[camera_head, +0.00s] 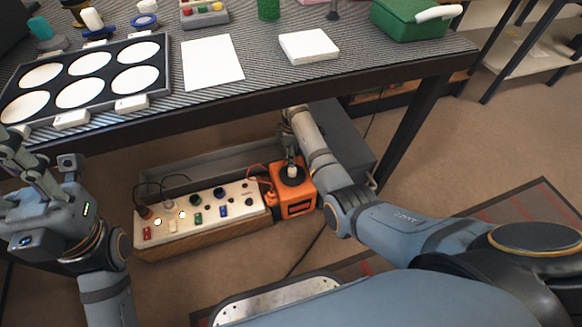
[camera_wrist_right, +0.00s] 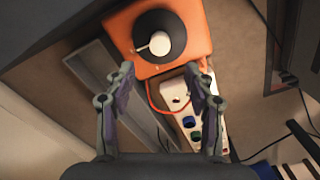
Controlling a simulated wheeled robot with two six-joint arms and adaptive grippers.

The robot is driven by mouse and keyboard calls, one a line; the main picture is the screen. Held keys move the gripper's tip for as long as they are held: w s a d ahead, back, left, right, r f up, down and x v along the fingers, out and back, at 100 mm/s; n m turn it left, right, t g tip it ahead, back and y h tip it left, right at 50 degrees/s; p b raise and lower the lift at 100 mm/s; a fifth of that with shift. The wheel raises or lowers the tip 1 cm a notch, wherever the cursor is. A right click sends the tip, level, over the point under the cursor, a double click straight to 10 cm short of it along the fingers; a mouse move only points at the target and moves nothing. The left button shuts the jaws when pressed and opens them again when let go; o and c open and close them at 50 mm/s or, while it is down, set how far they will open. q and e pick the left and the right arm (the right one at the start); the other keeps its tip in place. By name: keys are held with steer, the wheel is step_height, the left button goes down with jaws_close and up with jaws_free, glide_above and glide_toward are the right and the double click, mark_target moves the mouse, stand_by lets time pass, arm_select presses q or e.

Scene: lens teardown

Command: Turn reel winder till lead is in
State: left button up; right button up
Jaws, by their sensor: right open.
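The reel winder is an orange box (camera_head: 294,203) on the floor-level unit under the table edge, with a black round reel and a white crank on top. In the right wrist view the orange box (camera_wrist_right: 118,28) shows its black reel with the white crank (camera_wrist_right: 158,43) pointing left. A red lead (camera_wrist_right: 152,97) loops from the box to the white panel. My right gripper (camera_wrist_right: 160,78) is open and empty, its fingertips just short of the box. My left gripper (camera_head: 22,160) hangs at the far left, away from the winder.
The white control panel (camera_head: 209,216) with coloured knobs and lit lamps adjoins the winder's left side. A grey tray (camera_head: 150,172) lies behind it. The striped table (camera_head: 262,75) overhangs above, holding a lens tray (camera_head: 165,88), a white sheet (camera_head: 212,62) and a green case (camera_head: 405,22).

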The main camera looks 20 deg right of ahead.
mark_target(292, 170)
step_height(292, 170, down, 9)
steer(key=b, duration=0.5)
steer(key=shift+f, duration=0.1)
